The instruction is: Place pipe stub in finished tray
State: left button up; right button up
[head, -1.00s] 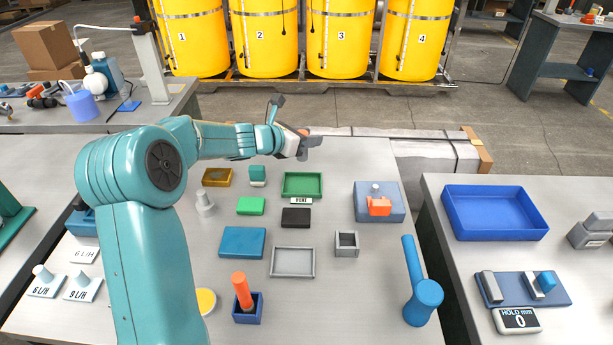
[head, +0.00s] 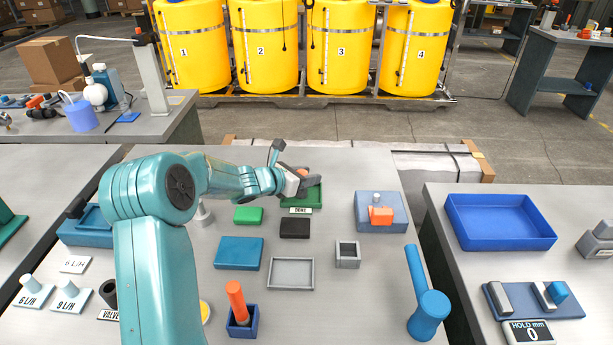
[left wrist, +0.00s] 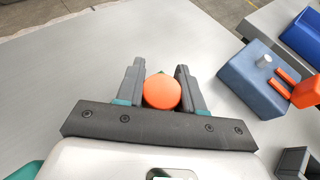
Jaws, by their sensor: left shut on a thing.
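My left gripper (head: 306,178) is shut on an orange round-ended piece (left wrist: 162,92), which I take to be the pipe stub. It sits between the two grey fingers in the left wrist view and only its orange end shows. In the head view a bit of orange (head: 304,171) shows at the fingers. The green tray (head: 315,203) with a label that seems to read DONE is the finished tray. The gripper covers its far left part in the head view. I cannot tell whether the stub touches the tray. My right gripper is not in view.
A black block (head: 295,228), a green block (head: 248,215) and a grey tray (head: 291,273) lie nearer. A blue fixture with an orange part (head: 381,215) stands to the right. A blue mallet-like object (head: 428,305) lies near right. The bench top behind the tray is clear.

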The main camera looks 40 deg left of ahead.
pick_arm(q)
jog(key=o, duration=1.1)
jog(key=shift+r+p, duration=0.15)
jog(key=shift+p, duration=0.15)
jog(key=v, duration=1.2)
